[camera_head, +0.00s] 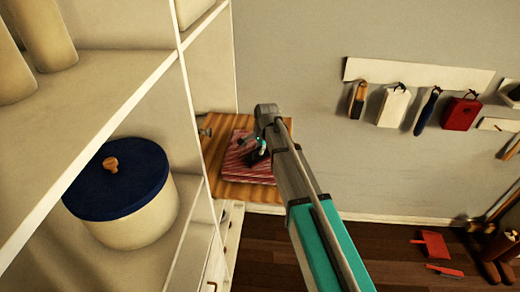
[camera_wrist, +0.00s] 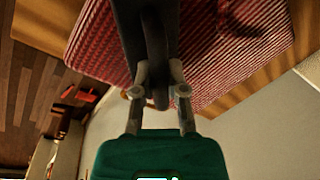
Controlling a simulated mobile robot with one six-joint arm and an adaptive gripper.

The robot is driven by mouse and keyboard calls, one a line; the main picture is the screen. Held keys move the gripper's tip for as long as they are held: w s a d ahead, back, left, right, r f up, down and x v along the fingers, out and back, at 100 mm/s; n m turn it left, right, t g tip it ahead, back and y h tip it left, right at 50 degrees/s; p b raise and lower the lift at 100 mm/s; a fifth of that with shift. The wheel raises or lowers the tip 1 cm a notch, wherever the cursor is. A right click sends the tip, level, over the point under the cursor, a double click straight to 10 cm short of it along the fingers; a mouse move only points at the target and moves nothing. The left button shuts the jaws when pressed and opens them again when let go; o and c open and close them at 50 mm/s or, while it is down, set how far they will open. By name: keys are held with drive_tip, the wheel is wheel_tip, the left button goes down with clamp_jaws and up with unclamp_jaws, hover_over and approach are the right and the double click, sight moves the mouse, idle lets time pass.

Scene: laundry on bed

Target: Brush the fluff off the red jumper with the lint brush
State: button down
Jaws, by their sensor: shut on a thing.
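The red jumper (camera_head: 238,166) lies folded on a wooden top in the head view, its surface striped red and pale. It fills much of the upper wrist view (camera_wrist: 95,38). My gripper (camera_wrist: 160,92) is over the jumper, its two fingers shut on a dark, long thing, which I take to be the lint brush (camera_wrist: 148,40). The brush runs up out of the wrist view, so its head is not visible there. In the head view my gripper (camera_head: 260,148) and arm cover part of the jumper. I cannot make out any fluff, nor whether the brush touches the cloth.
A white shelf unit (camera_head: 120,85) stands close on the left, with a cream pot with a blue lid (camera_head: 125,180). The wooden top (camera_head: 232,192) meets a grey wall. A rack (camera_head: 420,76) with hanging tools is at right. A red dustpan (camera_head: 433,246) lies on the floor.

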drive_tip(key=shift+w+d, duration=0.1)
drive_tip(key=shift+w, duration=1.95)
drive_tip(key=shift+r, duration=0.2)
wheel_tip(320, 180, up, 6)
drive_tip(key=p, duration=0.6)
drive_tip(key=shift+f, duration=0.1)
wheel_tip(320, 180, up, 3)
drive_tip(key=p, duration=0.3)
drive_tip(key=shift+s, duration=0.1)
